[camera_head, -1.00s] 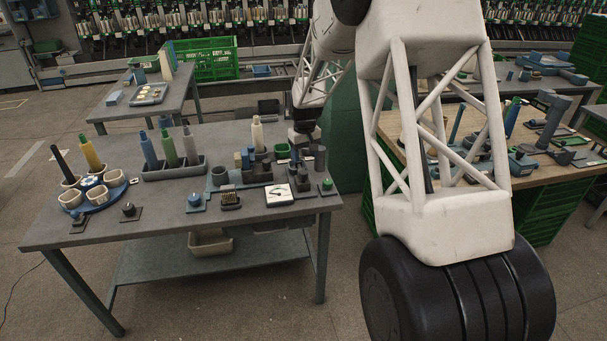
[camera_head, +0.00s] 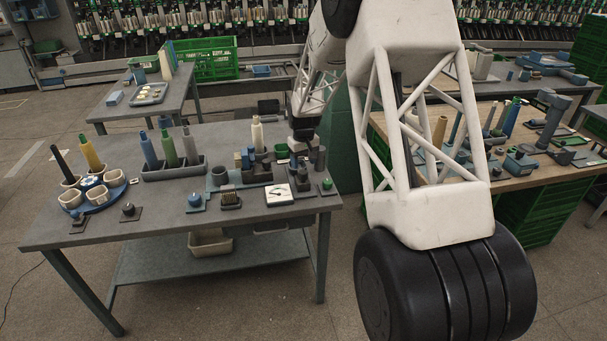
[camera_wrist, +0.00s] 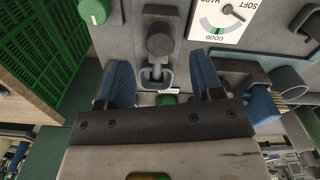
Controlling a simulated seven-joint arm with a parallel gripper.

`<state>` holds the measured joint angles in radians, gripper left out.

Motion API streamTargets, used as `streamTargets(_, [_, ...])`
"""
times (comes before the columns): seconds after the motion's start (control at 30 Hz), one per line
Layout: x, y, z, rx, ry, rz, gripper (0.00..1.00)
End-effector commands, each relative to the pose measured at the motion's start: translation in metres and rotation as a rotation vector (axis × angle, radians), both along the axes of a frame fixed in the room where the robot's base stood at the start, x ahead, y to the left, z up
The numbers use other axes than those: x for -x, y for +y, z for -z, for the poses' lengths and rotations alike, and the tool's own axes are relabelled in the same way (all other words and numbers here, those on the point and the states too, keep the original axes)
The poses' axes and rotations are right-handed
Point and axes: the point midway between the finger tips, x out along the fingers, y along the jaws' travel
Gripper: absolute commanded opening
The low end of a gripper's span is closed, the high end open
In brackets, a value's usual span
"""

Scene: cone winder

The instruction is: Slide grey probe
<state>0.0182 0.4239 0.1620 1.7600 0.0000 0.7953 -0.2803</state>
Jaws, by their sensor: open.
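The grey probe (camera_wrist: 160,42) is a dark grey part with a round knob, mounted on the bench. In the wrist view it lies beyond and between my fingertips, with a looped grey bracket below it in the picture. In the head view it seems to be the dark post (camera_head: 302,180) right of the dial. My gripper (camera_wrist: 162,80) is open, with a blue finger to each side and nothing held. The head view shows my gripper (camera_head: 303,150) low over the bench's right end, its fingers hard to make out. Contact with the probe cannot be told.
A white dial card (camera_head: 278,194) marked soft, hard and good is beside the probe. A green knob (camera_wrist: 95,12) is on its other side. A grey cup (camera_wrist: 292,82) and blue parts crowd one finger. A green crate (camera_wrist: 45,50) lies beyond the bench edge.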

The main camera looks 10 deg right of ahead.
Motion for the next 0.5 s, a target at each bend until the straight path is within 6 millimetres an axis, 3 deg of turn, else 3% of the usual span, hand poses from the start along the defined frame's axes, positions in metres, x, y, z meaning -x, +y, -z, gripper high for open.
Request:
streamTargets(0.3, [0.000, 0.000, 0.040, 0.000, 0.002, 0.000, 0.60])
streamTargets(0.5, [0.000, 0.000, 0.054, 0.000, 0.001, 0.000, 0.60])
